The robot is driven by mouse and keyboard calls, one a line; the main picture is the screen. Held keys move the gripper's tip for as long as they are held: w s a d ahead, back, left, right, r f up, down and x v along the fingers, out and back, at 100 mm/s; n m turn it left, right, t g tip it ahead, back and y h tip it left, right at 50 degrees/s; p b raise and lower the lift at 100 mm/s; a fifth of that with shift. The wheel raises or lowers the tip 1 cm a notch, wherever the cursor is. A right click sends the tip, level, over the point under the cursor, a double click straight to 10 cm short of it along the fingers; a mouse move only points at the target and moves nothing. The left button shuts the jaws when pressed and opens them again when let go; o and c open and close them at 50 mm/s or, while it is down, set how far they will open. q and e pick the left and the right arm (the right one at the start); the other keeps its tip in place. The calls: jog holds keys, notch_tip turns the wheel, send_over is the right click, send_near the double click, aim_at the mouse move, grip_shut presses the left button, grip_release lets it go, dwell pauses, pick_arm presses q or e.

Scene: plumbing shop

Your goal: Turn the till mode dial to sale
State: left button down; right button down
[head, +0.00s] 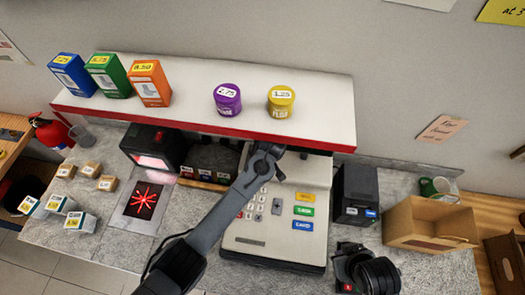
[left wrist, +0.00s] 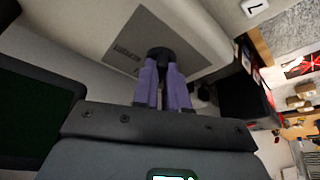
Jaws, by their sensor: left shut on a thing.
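The till (head: 275,245) is a cream cash register with number keys and yellow, green and blue buttons, standing on the counter. My left arm reaches across it, and the left gripper (head: 273,150) is at its upper part, under the shelf's front edge. In the left wrist view, the purple fingers of my left gripper (left wrist: 163,75) are shut on a black dial knob (left wrist: 160,53) on a grey plate (left wrist: 182,32). The plate's lettering is too small to read, so I cannot tell the dial's setting. The arm hides the dial in the head view. My right gripper is not in view.
The red-edged shelf (head: 325,110) overhangs the back, holding several boxes and tubs. A black scanner (head: 143,145) is left of the till. A black printer (head: 355,190), an open cardboard box (head: 408,240) and a black device (head: 378,277) are to its right.

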pick_arm(q)
jog(key=m, duration=0.1)
jog(key=m+p, duration=0.1)
jog(key=m+h+p, duration=0.1)
jog(key=shift+s+a+r, duration=0.1)
jog(key=shift+a, duration=0.15)
jog(key=shift+a+m+h+p, duration=0.1)
jog(key=shift+m+h+p, duration=0.6)
jog(key=shift+m, duration=0.7)
jog(key=c, duration=1.2)
grip_release()
jog(key=shift+o, duration=0.2)
